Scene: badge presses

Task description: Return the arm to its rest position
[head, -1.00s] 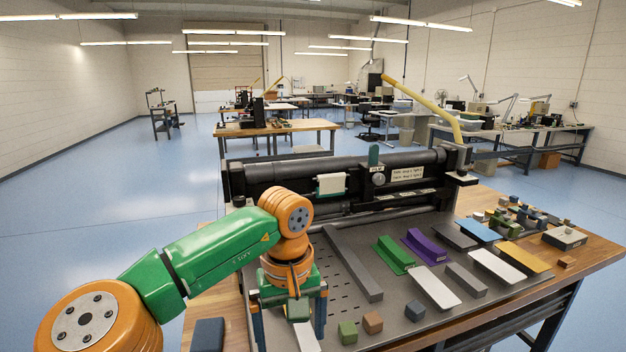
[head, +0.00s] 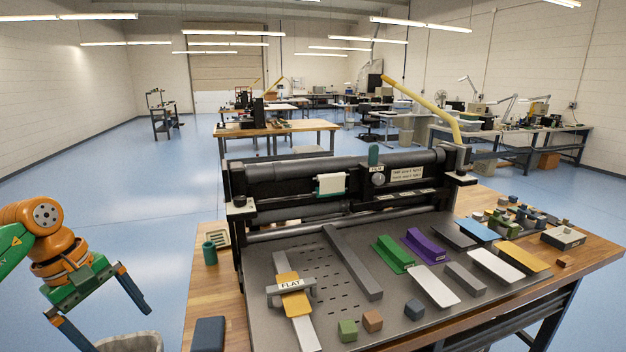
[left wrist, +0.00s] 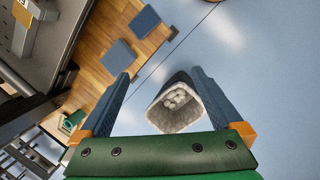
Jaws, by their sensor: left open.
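My left arm comes in from the left in the head view. Its gripper (head: 118,330) is open and empty, out over the floor to the left of the table. The left wrist view shows the gripper's two dark blue fingers (left wrist: 161,75) spread wide with nothing between their tips. A light-lined waste bin (head: 135,343) stands below the gripper. In the left wrist view, the bin (left wrist: 176,112) shows between the fingers, with pale round pieces inside. My right gripper is in neither view.
The bench (head: 205,285) carries a black press (head: 300,185). A green cup (head: 209,253) stands near the bench's left edge. Blue floor (head: 110,210) around the arm is clear.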

